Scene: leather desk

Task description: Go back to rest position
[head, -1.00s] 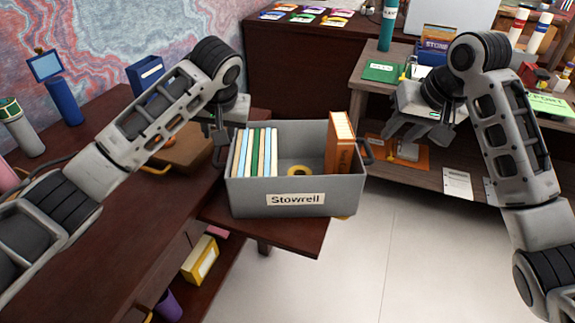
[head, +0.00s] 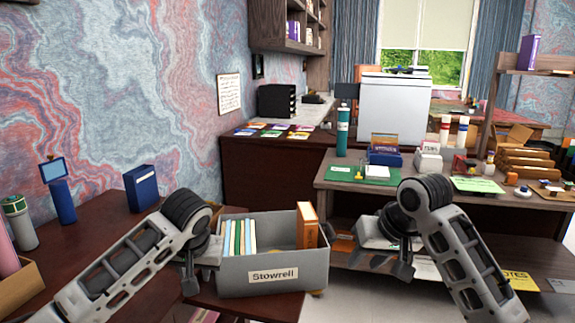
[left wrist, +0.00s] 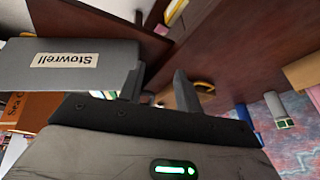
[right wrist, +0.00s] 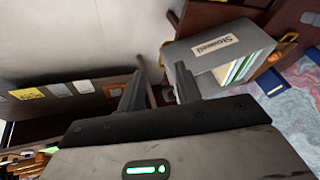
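The grey bin (head: 290,272) labelled Stowrell stands on the dark red-brown desk, holding several thin upright books (head: 238,238) and an orange-brown book (head: 306,226). My left gripper (head: 190,284) is beside the bin's left end. In the left wrist view its fingers (left wrist: 160,90) are apart with nothing between them; one overlaps the bin's corner, and I cannot tell whether it touches. My right gripper (head: 392,268) hangs to the right of the bin, clear of it. In the right wrist view its fingers (right wrist: 157,88) are apart and empty.
A wooden shelf table (head: 345,186) with books, bottles and papers stands behind my right gripper. On the left desk (head: 95,236) stand a blue holder (head: 141,188) and bottles. Bare pale floor (right wrist: 100,35) shows in the right wrist view.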

